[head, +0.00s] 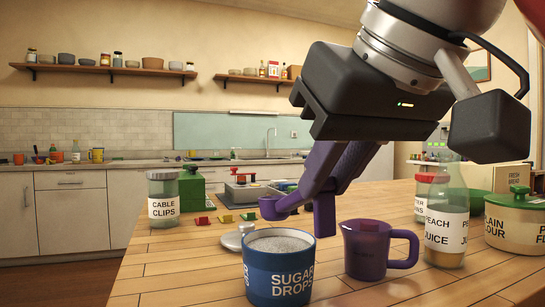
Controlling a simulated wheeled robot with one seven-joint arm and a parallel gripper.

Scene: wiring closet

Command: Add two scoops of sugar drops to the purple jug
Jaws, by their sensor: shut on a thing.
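The blue tub labelled SUGAR DROPS (280,283) stands open at the front of the wooden table, filled near its rim with pale grains. The purple jug (366,252) stands upright just right of it, handle to the right; its contents cannot be seen. My gripper (324,203) reaches down above and behind the gap between tub and jug. Its dark purple fingers are shut on what looks like a small purple scoop (274,206), whose round bowl points left, above the tub's back side. Whether the bowl holds anything is hidden.
A grey lid (237,237) lies behind the tub. A peach juice bottle (447,225) and a plain flour pot (517,222) stand right of the jug. A cable clips jar (163,200) stands left. Small coloured pieces lie behind. The table's left front is clear.

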